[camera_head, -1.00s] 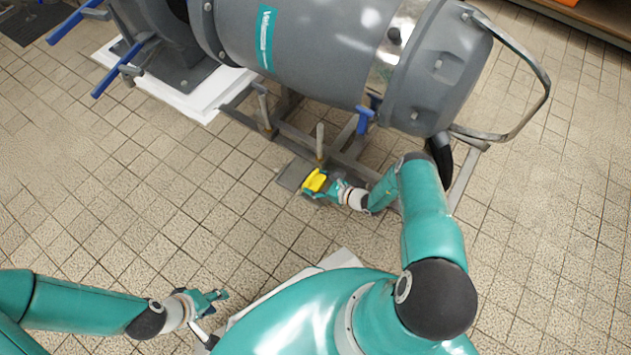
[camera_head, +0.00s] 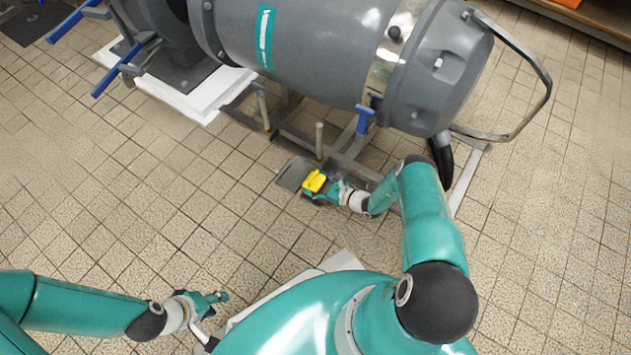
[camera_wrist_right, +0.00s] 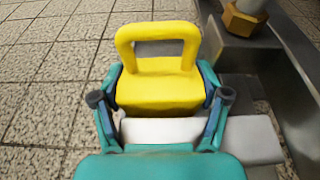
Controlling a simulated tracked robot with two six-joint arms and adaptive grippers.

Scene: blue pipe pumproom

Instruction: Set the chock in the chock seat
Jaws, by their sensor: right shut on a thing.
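The yellow chock (camera_head: 315,181) with its loop handle is between the fingers of my right gripper (camera_head: 331,190). The right wrist view also shows the chock (camera_wrist_right: 160,85), with the right gripper (camera_wrist_right: 163,100) shut on its two sides and the handle facing away. A flat grey plate (camera_head: 292,173), which looks like the chock seat, lies on the floor beside the pump frame. The chock is over or on its right part; I cannot tell whether it touches. My left gripper (camera_head: 218,297) is open and empty, low at the left, far from the chock.
The large grey pump (camera_head: 310,45) stands behind on a metal frame (camera_head: 345,160). A short upright post (camera_head: 319,142) and a blue lever (camera_head: 364,120) rise near the chock. A bolt (camera_wrist_right: 243,17) on the frame is close by. The tiled floor at left is clear.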

